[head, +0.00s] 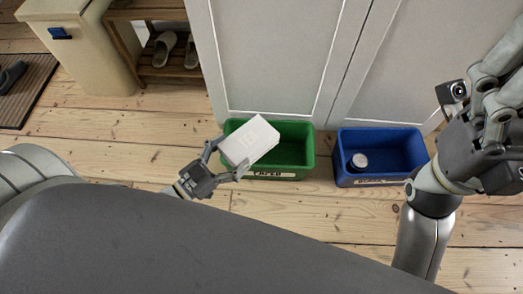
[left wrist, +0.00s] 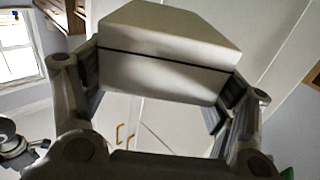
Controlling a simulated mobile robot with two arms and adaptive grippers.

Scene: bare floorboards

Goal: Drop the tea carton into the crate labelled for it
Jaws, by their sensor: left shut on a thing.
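A white tea carton (head: 249,141) with faint grey print is held tilted over the green crate (head: 308,158). My left gripper (head: 227,158) is shut on the carton, with a finger on each side. In the left wrist view the carton (left wrist: 165,62) spans the jaws as a pale box with a dark seam. The green crate's front label reads PAPER, and the carton covers the crate's left part. A blue crate (head: 411,142) stands to its right; its label is partly readable at most. My right gripper (head: 490,125) is at the right edge, its jaws unclear.
A round jar or can (head: 358,162) lies in the blue crate. Pale cabinet doors (head: 275,60) rise right behind the crates. A cream bin (head: 85,45) and a wooden rack (head: 165,60) with slippers stand at the back left. Floorboards around the crates are clear.

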